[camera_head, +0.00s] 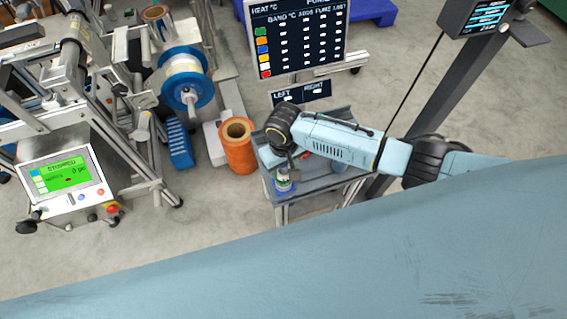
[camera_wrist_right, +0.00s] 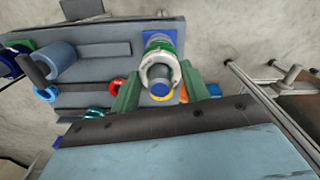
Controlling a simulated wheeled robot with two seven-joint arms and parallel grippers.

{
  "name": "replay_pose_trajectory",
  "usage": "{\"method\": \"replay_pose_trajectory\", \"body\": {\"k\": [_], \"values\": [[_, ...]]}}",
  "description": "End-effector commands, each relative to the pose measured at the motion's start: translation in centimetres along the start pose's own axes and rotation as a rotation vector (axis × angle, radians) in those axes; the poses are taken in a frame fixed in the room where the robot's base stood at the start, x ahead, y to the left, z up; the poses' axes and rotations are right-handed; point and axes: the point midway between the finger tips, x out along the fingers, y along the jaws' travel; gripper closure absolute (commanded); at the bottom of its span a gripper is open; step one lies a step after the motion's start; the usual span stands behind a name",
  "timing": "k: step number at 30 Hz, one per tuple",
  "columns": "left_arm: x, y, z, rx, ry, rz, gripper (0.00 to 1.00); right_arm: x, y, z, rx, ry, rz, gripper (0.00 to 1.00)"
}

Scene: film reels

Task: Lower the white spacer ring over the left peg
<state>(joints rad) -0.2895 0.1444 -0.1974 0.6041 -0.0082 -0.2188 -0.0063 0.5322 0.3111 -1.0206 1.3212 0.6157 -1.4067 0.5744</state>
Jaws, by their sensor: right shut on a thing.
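In the right wrist view the white spacer ring (camera_wrist_right: 145,76) sits between the two green fingers of my right gripper (camera_wrist_right: 160,70), which is shut on it. A round blue peg top (camera_wrist_right: 159,89) with a yellow edge shows inside the ring's outline; I cannot tell exactly how far the ring is over it. A green part (camera_wrist_right: 158,45) lies just behind the ring, above a blue square (camera_wrist_right: 153,35). In the head view a white and green stack (camera_head: 283,182) shows at the cart's left end, below my right wrist, with the fingertips mostly hidden. My left gripper is not in view.
The grey cart (camera_head: 312,185) also carries a blue roll (camera_wrist_right: 55,57) and a red ring (camera_wrist_right: 117,85). A sign marked LEFT and RIGHT (camera_head: 301,94) stands behind it. An orange roll (camera_head: 238,147) stands left of the cart, near the machine.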

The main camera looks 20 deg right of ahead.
Motion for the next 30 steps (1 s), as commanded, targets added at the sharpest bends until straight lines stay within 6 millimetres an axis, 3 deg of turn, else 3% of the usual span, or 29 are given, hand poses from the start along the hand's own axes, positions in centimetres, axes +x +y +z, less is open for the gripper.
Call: {"method": "replay_pose_trajectory", "body": {"k": [8, 9, 15, 25, 30], "values": [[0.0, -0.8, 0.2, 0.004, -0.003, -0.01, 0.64, 0.1, 0.0, 0.0, -0.001, 0.001, 0.0, 0.77], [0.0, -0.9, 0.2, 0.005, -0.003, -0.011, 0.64, 0.1, 0.0, 0.0, -0.001, 0.001, 0.0, 0.52], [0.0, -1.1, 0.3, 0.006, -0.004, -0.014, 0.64, 0.1, 0.0, 0.0, -0.001, 0.001, 0.0, 0.29], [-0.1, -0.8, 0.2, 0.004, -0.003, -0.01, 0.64, 0.0, 0.0, 0.0, -0.001, 0.001, 0.0, 0.29], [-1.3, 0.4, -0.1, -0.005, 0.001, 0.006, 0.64, -2.9, 0.0, 0.0, -0.002, 0.002, -0.001, 0.29]]}}
